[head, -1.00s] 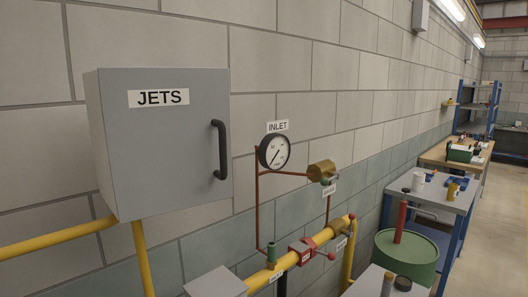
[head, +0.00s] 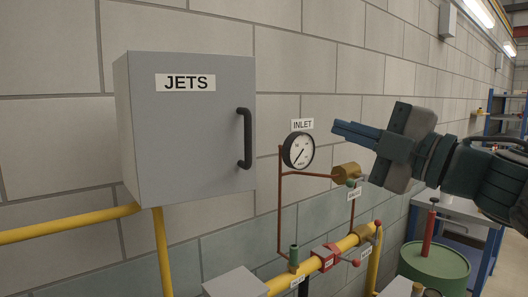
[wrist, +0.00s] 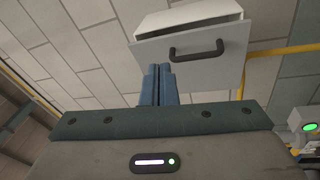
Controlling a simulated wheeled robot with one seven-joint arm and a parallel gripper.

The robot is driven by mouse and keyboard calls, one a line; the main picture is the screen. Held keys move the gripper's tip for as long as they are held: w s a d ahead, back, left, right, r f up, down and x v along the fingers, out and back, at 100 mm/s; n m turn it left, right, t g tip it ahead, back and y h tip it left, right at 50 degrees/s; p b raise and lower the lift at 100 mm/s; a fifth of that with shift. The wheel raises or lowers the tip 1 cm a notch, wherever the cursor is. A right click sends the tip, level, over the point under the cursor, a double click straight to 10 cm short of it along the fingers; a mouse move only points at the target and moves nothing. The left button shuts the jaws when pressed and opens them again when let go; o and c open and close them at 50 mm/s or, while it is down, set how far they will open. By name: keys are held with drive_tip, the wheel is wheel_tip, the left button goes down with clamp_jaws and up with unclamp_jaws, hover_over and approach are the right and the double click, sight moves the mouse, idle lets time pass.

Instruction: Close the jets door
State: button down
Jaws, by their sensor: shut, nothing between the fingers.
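The grey box labelled JETS (head: 185,83) hangs on the wall at left in the head view. Its door (head: 195,140) faces me, with a dark vertical handle (head: 244,138) at the right edge. In the wrist view the door (wrist: 200,60) and the handle (wrist: 196,50) are beyond the fingertips, with a dark line between door and box body; the door looks slightly ajar, but how far I cannot tell. My gripper (head: 337,128) is right of the handle, apart from it, pointing left. Its blue fingers (wrist: 157,68) are together and empty.
A round INLET gauge (head: 298,151) with red pipes is on the wall below and left of my gripper. Yellow pipes (head: 340,248) run below it. A green drum (head: 435,268) and workbenches stand at right.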

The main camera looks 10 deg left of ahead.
drive_tip(key=s+a+f+n+g, duration=0.2)
drive_tip(key=s+n+g, duration=0.2)
drive_tip(key=n+g, duration=0.15)
drive_tip(key=w+p+x, duration=0.2)
drive_tip(key=p+x, duration=0.1)
drive_tip(key=x, duration=1)
drive_tip(key=shift+d+f, duration=0.15)
drive_tip(key=shift+d, duration=0.25)
drive_tip(key=shift+g, duration=0.25)
drive_tip(key=shift+a, duration=0.1)
